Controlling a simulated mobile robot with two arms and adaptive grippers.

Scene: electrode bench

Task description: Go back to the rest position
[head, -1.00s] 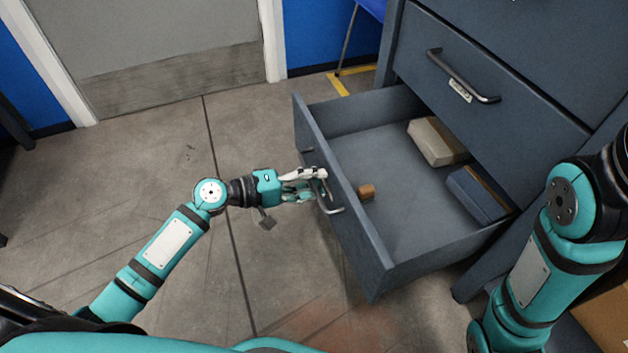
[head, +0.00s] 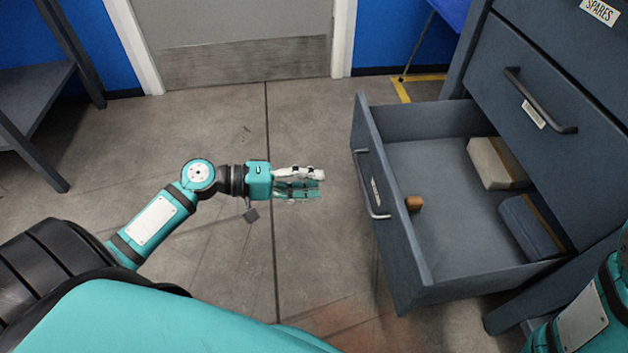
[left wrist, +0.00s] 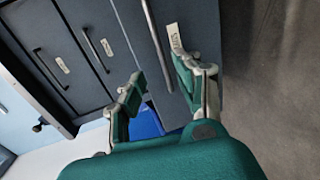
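My left gripper (head: 318,183) is held out to the left of the open drawer (head: 420,272) in the head view, apart from the drawer's bar handle (head: 367,186). In the left wrist view its fingers (left wrist: 160,70) are spread with nothing between them, and the drawer's handle (left wrist: 157,40) lies beyond them. Only a part of my right arm shows at the lower right of the head view; its gripper is not in view.
The drawer sticks out of a grey cabinet (head: 530,55). It holds a small brown block (head: 414,203), a pale box (head: 490,165) and a blue-grey box (head: 525,225). Floor (head: 310,250) is clear around my left gripper. A dark shelf (head: 35,100) stands at the far left.

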